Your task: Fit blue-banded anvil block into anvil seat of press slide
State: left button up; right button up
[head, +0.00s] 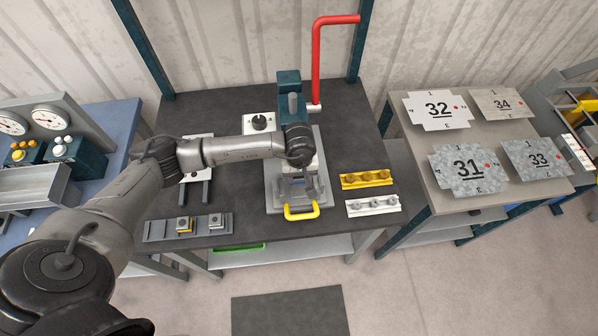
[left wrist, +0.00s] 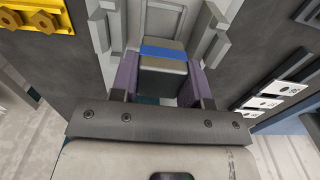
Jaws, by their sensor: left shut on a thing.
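The blue-banded anvil block (left wrist: 162,58) is a grey block with a blue stripe across its top. My left gripper (left wrist: 158,82) is shut on it, with a purple-padded finger on each side, in the left wrist view. In the head view my left gripper (head: 298,188) points down over the press, and the arm hides most of the block. The grey press slide (left wrist: 165,20) lies just beyond the block in the left wrist view. I cannot tell whether the block touches the anvil seat, which is hidden. My right gripper is not in view.
A yellow handle (head: 301,213) is at the slide's front. A yellow knobbed rack (head: 367,181) and a white knobbed rack (head: 373,206) lie to the right. A dark tray (head: 158,231) with two small blocks lies front left. A red pipe (head: 316,60) rises behind.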

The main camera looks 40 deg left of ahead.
aim_at(299, 191)
pick_arm(q)
jog(key=shift+a+f+b, duration=0.1)
jog(key=shift+f+b, duration=0.25)
jog(key=shift+f, duration=0.45)
jog(key=shift+f+b, duration=0.95)
jog(key=shift+f, duration=0.7)
jog(key=shift+f+b, duration=0.85)
jog(key=shift+f+b, duration=0.25)
jog(key=shift+b, duration=0.1)
jog(key=o, duration=1.2)
notch_tip(299, 191, up, 13)
jog(key=shift+f, duration=0.1)
jog(key=shift+r, duration=0.5)
